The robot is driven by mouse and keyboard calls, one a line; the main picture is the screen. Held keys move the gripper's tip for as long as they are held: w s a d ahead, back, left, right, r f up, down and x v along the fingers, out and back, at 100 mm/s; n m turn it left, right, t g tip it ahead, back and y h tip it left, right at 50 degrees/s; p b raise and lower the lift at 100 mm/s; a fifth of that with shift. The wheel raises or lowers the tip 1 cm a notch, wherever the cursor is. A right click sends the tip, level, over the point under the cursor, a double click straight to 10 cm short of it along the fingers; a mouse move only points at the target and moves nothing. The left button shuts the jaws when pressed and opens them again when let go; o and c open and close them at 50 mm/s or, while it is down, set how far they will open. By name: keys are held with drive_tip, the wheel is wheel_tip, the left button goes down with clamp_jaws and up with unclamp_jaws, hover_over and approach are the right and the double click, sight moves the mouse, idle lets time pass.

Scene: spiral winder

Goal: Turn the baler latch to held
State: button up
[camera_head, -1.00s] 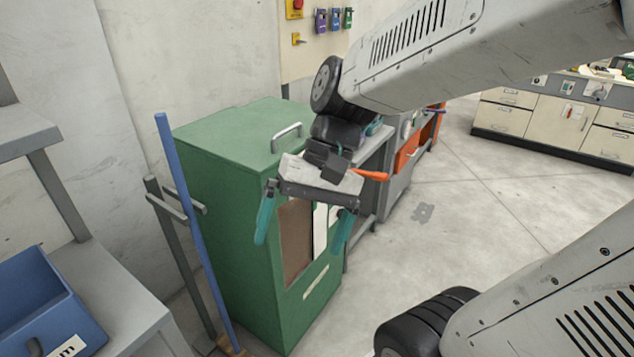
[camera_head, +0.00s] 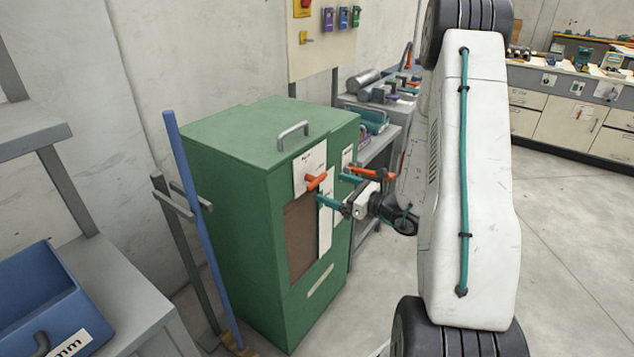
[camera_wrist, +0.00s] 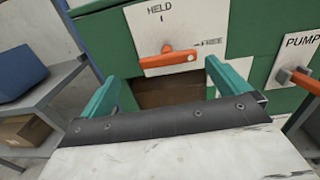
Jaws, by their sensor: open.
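The baler is a green cabinet (camera_head: 225,200) with a handle on top. Its latch is an orange handle (camera_head: 316,181) on a white plate; in the wrist view the orange latch handle (camera_wrist: 168,60) lies roughly level. The plate (camera_wrist: 190,22) reads HELD at the top and FREE at the right, and the handle's white-dotted end points right towards FREE. My gripper (camera_head: 331,188) is open, its teal fingers facing the cabinet front. In the wrist view my gripper (camera_wrist: 162,75) has the latch between and beyond its fingertips, with no contact visible.
A second orange handle (camera_wrist: 299,80) on a plate marked PUMP is right of the latch. A blue pole (camera_head: 200,225) stands left of the cabinet. A grey shelf with a blue bin (camera_head: 45,310) is at the lower left. Open floor (camera_head: 560,230) lies to the right.

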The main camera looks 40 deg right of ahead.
sight(320, 182)
drive_tip(key=shift+w+d+f+m+h, duration=0.25)
drive_tip(key=shift+w+f+m+h, duration=0.05)
drive_tip(key=shift+w+f, duration=0.15)
drive_tip(key=x, duration=0.6)
drive_tip(key=shift+w+a+r, duration=0.1)
drive_tip(key=shift+w+r, duration=0.05)
drive_tip(key=shift+w, duration=0.2)
drive_tip(key=c, duration=0.9)
